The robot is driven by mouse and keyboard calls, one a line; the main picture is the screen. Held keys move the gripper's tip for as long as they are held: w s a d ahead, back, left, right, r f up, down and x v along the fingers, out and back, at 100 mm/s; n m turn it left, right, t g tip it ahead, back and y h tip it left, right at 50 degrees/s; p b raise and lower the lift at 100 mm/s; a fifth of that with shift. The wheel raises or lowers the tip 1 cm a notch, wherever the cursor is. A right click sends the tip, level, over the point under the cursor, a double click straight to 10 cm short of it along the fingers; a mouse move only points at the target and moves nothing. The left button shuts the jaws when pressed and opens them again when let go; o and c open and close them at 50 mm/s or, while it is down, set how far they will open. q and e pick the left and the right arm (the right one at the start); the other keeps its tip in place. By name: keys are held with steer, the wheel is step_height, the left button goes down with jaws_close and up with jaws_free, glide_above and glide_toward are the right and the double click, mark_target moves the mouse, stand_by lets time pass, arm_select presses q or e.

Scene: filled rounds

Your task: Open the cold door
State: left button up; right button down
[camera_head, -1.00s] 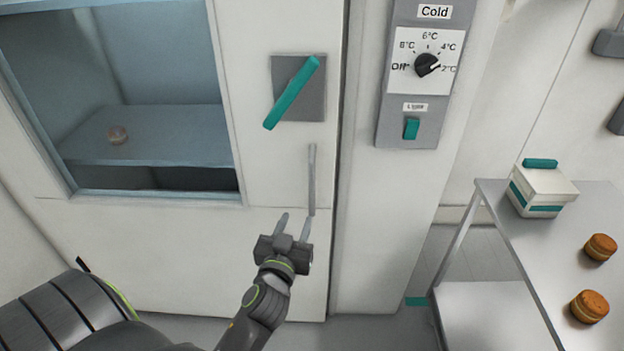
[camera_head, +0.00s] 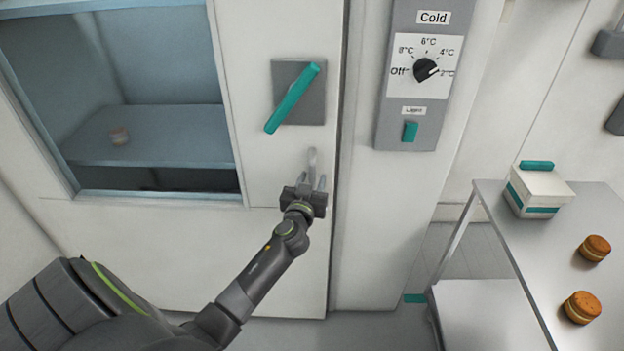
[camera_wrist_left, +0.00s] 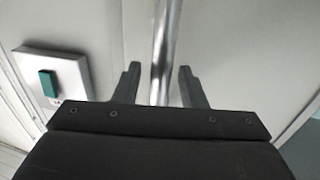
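The white cold door (camera_head: 140,245) has a window and looks shut against its frame. A teal latch lever (camera_head: 292,98) sits slanted on a grey plate (camera_head: 314,108) on it. Below is a vertical metal bar handle (camera_head: 312,158). My left gripper (camera_head: 310,183) is open at the lower part of this bar. In the left wrist view the bar (camera_wrist_left: 164,50) runs between the two spread fingers of the gripper (camera_wrist_left: 158,82), with gaps on both sides. My right gripper is not in view.
A grey panel (camera_head: 385,122) marked Cold, with a dial (camera_head: 426,69) and teal switch (camera_head: 410,131), is right of the door. A metal table (camera_head: 545,240) at right holds a white box (camera_head: 538,190) and two filled rounds (camera_head: 594,248).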

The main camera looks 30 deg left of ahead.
arm_select(q)
steer(key=shift+w+a, duration=0.1)
steer(key=shift+w, duration=0.1)
jaws_close()
stand_by(0.3)
